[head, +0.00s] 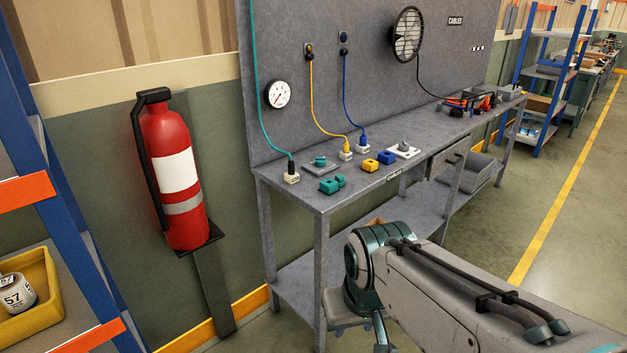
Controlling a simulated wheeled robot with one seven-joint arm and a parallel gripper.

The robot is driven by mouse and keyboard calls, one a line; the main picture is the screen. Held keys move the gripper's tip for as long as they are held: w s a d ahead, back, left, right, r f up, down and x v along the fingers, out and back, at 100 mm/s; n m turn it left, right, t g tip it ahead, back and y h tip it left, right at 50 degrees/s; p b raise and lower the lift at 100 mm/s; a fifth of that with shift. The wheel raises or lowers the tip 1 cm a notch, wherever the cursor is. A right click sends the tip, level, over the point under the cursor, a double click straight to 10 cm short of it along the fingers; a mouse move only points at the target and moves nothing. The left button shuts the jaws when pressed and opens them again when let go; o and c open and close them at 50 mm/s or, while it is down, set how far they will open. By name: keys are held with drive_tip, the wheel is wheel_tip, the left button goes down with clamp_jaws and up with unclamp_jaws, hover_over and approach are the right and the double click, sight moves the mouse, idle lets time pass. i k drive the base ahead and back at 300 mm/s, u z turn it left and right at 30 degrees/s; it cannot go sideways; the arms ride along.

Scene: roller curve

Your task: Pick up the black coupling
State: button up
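I cannot make out a separate black coupling for sure. A black plug end (291,167) on the teal cable stands in a small white block at the bench's near left corner. Teal couplings (331,185), a yellow coupling (370,165) and a blue coupling (386,157) lie on the grey workbench (325,203). A grey knob-like piece (405,146) sits on a white plate. My arm reaches in from the lower right, and its end hangs low in front of the bench. My gripper is mostly hidden behind the arm there, and its fingers cannot be made out.
Yellow (312,95) and blue (346,90) cables hang from the back panel to the bench. A fire extinguisher (172,170) hangs on the wall left of the bench. A blue-framed shelf (70,200) stands at the left. The floor at right is free.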

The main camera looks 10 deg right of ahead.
sight(291, 166)
drive_tip(key=k, duration=0.25)
drive_tip(key=z, duration=0.9)
drive_tip(key=i, duration=1.25)
drive_tip(key=u, duration=0.95)
drive_tip(key=i, duration=0.95)
drive_tip(key=u, duration=0.95)
